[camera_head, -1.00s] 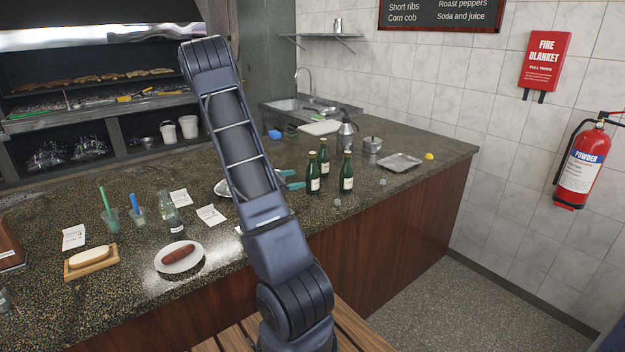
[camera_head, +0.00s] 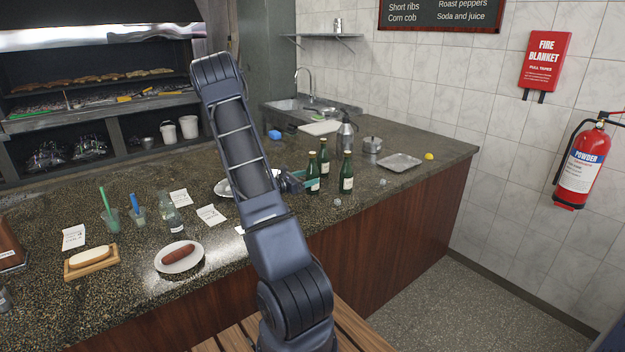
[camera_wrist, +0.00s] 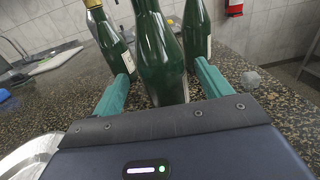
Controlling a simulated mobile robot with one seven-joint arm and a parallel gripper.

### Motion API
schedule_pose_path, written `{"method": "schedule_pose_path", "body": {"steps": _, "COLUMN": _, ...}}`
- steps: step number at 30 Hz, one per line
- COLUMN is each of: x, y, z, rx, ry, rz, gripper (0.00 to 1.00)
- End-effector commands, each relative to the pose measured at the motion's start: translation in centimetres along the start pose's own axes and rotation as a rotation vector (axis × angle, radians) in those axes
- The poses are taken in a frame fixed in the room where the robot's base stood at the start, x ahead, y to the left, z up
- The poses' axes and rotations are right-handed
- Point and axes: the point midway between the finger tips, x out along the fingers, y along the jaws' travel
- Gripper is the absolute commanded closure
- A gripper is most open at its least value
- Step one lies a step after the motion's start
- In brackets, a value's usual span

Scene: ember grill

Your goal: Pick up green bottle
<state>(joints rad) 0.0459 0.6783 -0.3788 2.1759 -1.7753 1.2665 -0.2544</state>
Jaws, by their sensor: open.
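Three green bottles with pale labels stand upright close together on the dark speckled counter (camera_head: 420,146): a front-left bottle (camera_head: 313,178), a back bottle (camera_head: 324,152) and a right bottle (camera_head: 346,174). My gripper (camera_head: 312,180) is at the front-left bottle, partly hidden behind my arm. In the wrist view, my open gripper (camera_wrist: 160,85) has its teal fingers on either side of the nearest bottle (camera_wrist: 160,60), with gaps beside it. The other two bottles stand just beyond, one past the left finger (camera_wrist: 110,40) and one past the right finger (camera_wrist: 197,35).
A plate with a sausage (camera_head: 180,258) is at the front left. A metal dish (camera_wrist: 30,155) lies left of my gripper.

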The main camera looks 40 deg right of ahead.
Motion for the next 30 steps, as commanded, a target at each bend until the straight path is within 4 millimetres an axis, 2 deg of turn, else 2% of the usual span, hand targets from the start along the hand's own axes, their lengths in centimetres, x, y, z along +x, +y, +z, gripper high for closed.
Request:
{"method": "schedule_pose_path", "body": {"steps": 9, "x": 4.1, "y": -0.4, "z": 0.1, "rx": 0.000, "ry": 0.000, "rz": -0.002, "gripper": 0.23}}
{"method": "schedule_pose_path", "body": {"steps": 17, "x": 4.6, "y": -0.3, "z": 0.2, "rx": 0.000, "ry": 0.000, "rz": 0.000, "gripper": 0.23}}
{"method": "schedule_pose_path", "body": {"steps": 20, "x": 4.5, "y": -0.3, "z": 0.2, "rx": 0.000, "ry": 0.000, "rz": 0.000, "gripper": 0.39}}
{"method": "schedule_pose_path", "body": {"steps": 27, "x": 4.5, "y": -0.3, "z": 0.2, "rx": 0.000, "ry": 0.000, "rz": 0.000, "gripper": 0.86}}
{"method": "schedule_pose_path", "body": {"steps": 30, "x": 4.5, "y": -0.3, "z": 0.2, "rx": 0.000, "ry": -0.001, "rz": -0.001, "gripper": 0.87}}
